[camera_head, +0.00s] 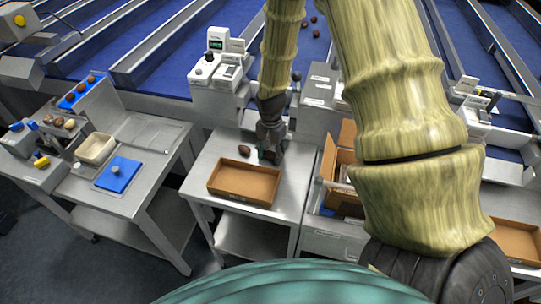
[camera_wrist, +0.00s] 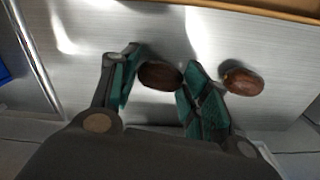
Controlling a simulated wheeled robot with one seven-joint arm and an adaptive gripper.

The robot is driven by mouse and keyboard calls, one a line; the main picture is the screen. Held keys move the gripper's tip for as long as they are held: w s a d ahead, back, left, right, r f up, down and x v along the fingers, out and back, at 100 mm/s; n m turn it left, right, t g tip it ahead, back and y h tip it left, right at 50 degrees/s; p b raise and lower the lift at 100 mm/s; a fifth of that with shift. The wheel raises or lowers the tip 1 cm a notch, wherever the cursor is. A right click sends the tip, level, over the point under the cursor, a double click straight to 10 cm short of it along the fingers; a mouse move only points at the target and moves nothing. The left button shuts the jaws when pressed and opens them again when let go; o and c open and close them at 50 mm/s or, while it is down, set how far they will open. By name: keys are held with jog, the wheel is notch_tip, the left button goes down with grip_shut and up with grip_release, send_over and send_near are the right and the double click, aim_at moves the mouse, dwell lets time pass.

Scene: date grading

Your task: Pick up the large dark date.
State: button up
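A large dark brown date (camera_wrist: 160,76) lies between the two fingers of my gripper (camera_wrist: 163,72) in the wrist view. The fingers stand apart, one at each end of the date; whether they touch it I cannot tell. A second, redder-brown date (camera_wrist: 243,82) lies just outside the right finger. In the head view my gripper (camera_head: 270,152) is down at the small metal table (camera_head: 212,150). The redder date (camera_head: 244,150) shows just left of it, and the dark date is hidden by the gripper.
An open brown tray (camera_head: 243,197) sits at the table's front, close to the gripper. Instruments (camera_head: 215,65) stand behind. A left bench holds a beige bin (camera_head: 95,165) and a blue pad (camera_head: 118,174). An open cardboard box (camera_head: 328,170) stands at the right.

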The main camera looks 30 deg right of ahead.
aim_at(270, 154)
jog(key=shift+c, duration=0.4)
notch_tip(270, 154, up, 9)
jog(key=b, duration=0.2)
jog(key=shift+r+b, duration=0.2)
jog(key=shift+b, duration=0.15)
jog(key=s+a+r+p, duration=0.4)
jog(key=a, duration=0.4)
jog(key=s+a+f+b, duration=0.1)
jog(key=s+a+f, duration=0.2)
jog(key=a+f, duration=0.2)
jog(key=shift+s+a, duration=0.35)
jog(key=shift+a, duration=1.55)
jog(key=shift+b, duration=0.3)
jog(key=shift+f+b, duration=0.45)
jog(key=shift+f, duration=1.05)
